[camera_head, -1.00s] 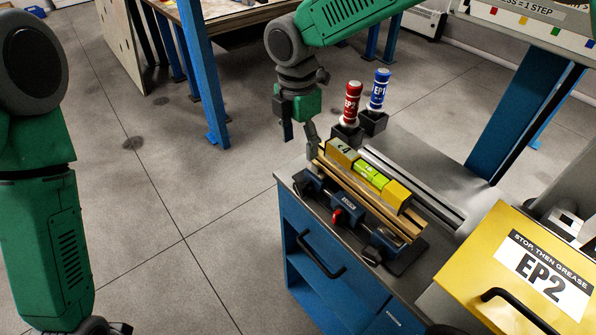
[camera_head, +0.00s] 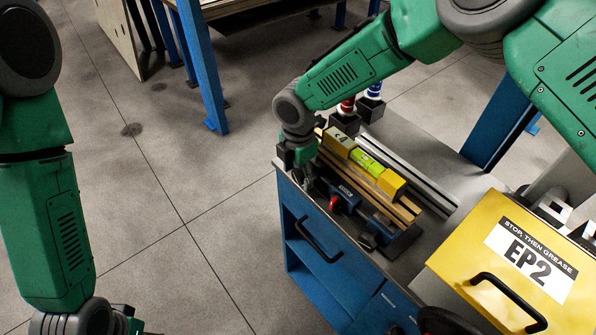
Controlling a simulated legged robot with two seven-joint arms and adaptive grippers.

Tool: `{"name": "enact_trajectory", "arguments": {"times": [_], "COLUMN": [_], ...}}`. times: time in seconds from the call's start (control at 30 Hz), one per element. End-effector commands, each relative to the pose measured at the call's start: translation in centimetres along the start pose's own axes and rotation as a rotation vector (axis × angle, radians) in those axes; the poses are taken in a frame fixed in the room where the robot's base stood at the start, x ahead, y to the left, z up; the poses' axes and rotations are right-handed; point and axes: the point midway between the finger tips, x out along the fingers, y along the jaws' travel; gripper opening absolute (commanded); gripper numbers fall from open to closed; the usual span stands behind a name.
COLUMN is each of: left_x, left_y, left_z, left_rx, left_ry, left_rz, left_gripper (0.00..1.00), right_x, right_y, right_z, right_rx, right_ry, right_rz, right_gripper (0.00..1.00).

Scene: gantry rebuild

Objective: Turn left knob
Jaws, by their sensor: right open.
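A blue clamp fixture (camera_head: 402,241) sits along the front edge of the grey bench top. It has a red knob (camera_head: 335,203) near its middle and a dark knob (camera_head: 368,242) toward its right end. Its left end, where the left knob would be, is hidden behind my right gripper (camera_head: 306,180). The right gripper is open and points down at that left end; I cannot tell whether it touches. My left gripper (camera_head: 128,318) shows only partly at the bottom left edge, far from the bench, its fingers out of view.
A yellow spirit level (camera_head: 368,163) lies on wooden strips behind the fixture. A yellow EP2 box (camera_head: 470,246) is at the right. The blue cabinet (camera_head: 310,270) has a black handle. Floor at left is clear.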

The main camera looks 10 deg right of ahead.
Motion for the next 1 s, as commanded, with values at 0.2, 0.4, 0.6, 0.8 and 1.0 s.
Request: {"name": "enact_trajectory", "arguments": {"times": [0.2,0.4,0.6,0.8,1.0], "left_x": [-0.1,0.0,0.0,1.4,4.5], "left_y": [0.0,0.0,0.0,0.0,0.0], "left_z": [0.0,0.0,0.0,0.1,0.2], "left_rx": [0.000,0.000,0.000,0.000,0.000], "left_ry": [0.000,0.000,0.000,0.000,0.000], "left_rz": [0.000,0.000,0.000,0.000,0.000], "left_gripper": [0.56,0.56,0.56,0.56,0.56], "right_x": [0.3,0.3,0.3,0.8,1.1], "right_y": [0.0,0.0,0.1,0.4,0.6], "right_z": [0.0,0.0,0.0,0.2,0.2], "right_rx": [0.001,0.001,0.001,0.005,0.005], "right_ry": [-0.001,-0.001,-0.001,-0.008,-0.008], "right_rz": [0.001,0.000,0.001,-0.065,-0.214], "right_gripper": [0.55,0.27,0.05,0.05,0.05]}}
